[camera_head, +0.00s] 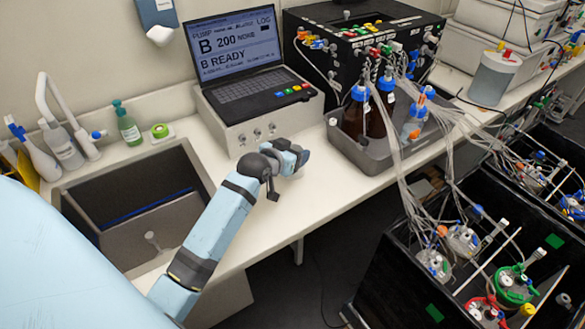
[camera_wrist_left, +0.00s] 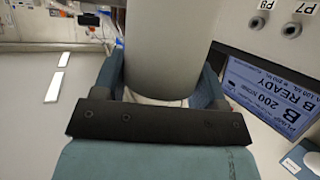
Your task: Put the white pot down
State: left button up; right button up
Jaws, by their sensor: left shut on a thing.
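The white pot (camera_wrist_left: 168,45) shows in the left wrist view as a smooth, pale grey-white cylinder that runs off the top edge. My left gripper (camera_head: 291,160) is above the white bench, in front of the laptop. In the left wrist view its two blue-grey fingers lie on either side of the pot, and it is shut on the pot. In the head view I cannot make out the pot at the gripper. Whether the pot touches the bench is not clear. My right gripper is not in view.
The white bench (camera_head: 325,187) has free room right of the gripper. The sink (camera_head: 120,222) lies left of my arm. The laptop (camera_head: 240,60) stands behind, and the grey tray (camera_head: 372,160) with brown bottles (camera_head: 355,113) stands to the right. The bench's front edge is close.

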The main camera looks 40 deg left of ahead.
pick_arm(q)
jog(key=shift+f, duration=3.2)
jog(key=shift+f, duration=0.15)
jog(key=o, duration=0.9)
jog(key=shift+s+r, duration=0.15)
jog(key=shift+r, duration=0.05)
jog(key=v, duration=1.1)
jog(key=shift+s+r+b, duration=0.2)
jog(key=shift+s+b, duration=0.1)
jog(key=shift+b, duration=0.1)
